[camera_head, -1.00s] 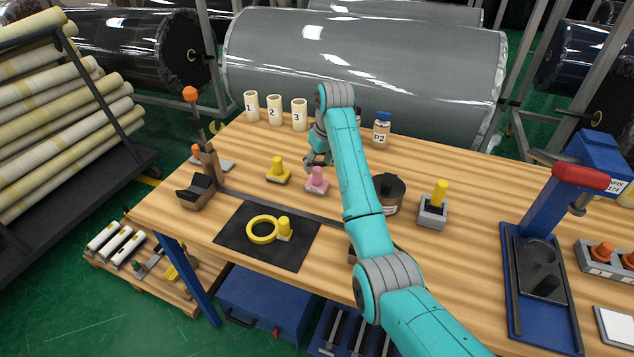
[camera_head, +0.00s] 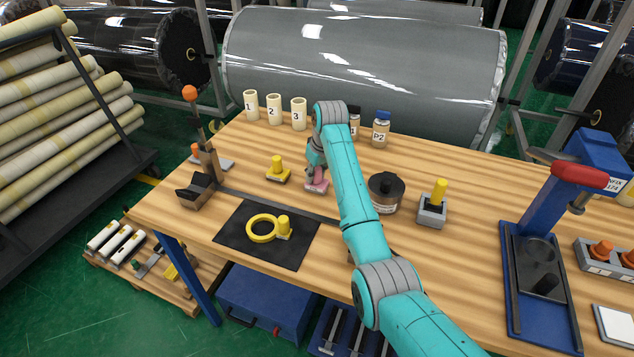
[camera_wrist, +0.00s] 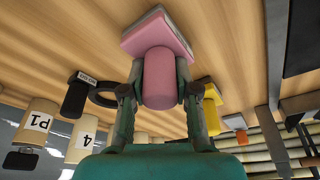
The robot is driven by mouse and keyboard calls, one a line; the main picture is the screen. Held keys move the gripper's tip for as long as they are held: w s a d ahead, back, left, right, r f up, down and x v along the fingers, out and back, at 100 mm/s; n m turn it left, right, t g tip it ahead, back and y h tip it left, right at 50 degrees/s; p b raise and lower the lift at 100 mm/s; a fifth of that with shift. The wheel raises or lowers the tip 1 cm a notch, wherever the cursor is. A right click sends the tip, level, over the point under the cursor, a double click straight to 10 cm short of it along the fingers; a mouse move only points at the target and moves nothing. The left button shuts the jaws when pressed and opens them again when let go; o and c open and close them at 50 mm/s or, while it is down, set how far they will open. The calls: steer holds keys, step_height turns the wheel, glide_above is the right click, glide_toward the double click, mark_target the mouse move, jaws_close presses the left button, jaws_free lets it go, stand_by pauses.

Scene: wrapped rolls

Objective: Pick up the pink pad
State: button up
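The pink pad (camera_head: 316,187) is a square pink block with a round upright handle. It sits on the wooden table, partly hidden by my gripper (camera_head: 316,172), which is lowered over it. In the wrist view, the pad (camera_wrist: 158,32) has its round handle between the two fingers of my gripper (camera_wrist: 159,72). One finger stands on each side of the handle, with what looks like a narrow gap. The fingers look open and do not appear clamped on it.
A yellow pad (camera_head: 278,172) stands just left of the pink one. A dark round container (camera_head: 386,193) stands to the right. A black mat (camera_head: 240,245) with a yellow ring (camera_head: 262,229) lies in front. Numbered tubes (camera_head: 274,109) stand behind.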

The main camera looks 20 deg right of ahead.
jaws_close()
step_height(320, 180, up, 10)
stand_by(0.4)
